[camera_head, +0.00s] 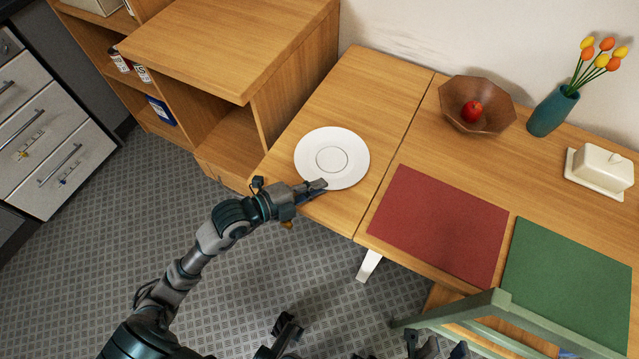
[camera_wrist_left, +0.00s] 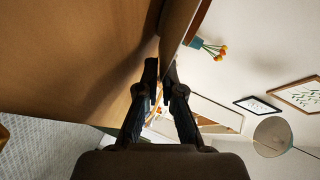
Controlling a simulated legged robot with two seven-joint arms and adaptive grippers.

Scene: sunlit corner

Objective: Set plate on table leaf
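The white round plate (camera_head: 333,140) is over the wooden table leaf (camera_head: 372,85), right way up. In the head view I cannot tell whether its whole base rests on the leaf. My left gripper (camera_head: 318,185) is at the plate's near rim. In the left wrist view the left gripper's fingers (camera_wrist_left: 160,72) are close together, with the shaded plate (camera_wrist_left: 179,22) between their tips, just off the wood. My right gripper (camera_head: 349,334) shows only as dark fingers spread apart at the bottom edge, empty and away from the table.
A red placemat (camera_head: 440,225) and a green placemat (camera_head: 568,270) lie right of the leaf. Behind are a bowl with an apple (camera_head: 477,105), a tulip vase (camera_head: 552,110) and a butter dish (camera_head: 600,170). A wooden shelf (camera_head: 230,45) adjoins left; a green chair (camera_head: 480,310) stands in front.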

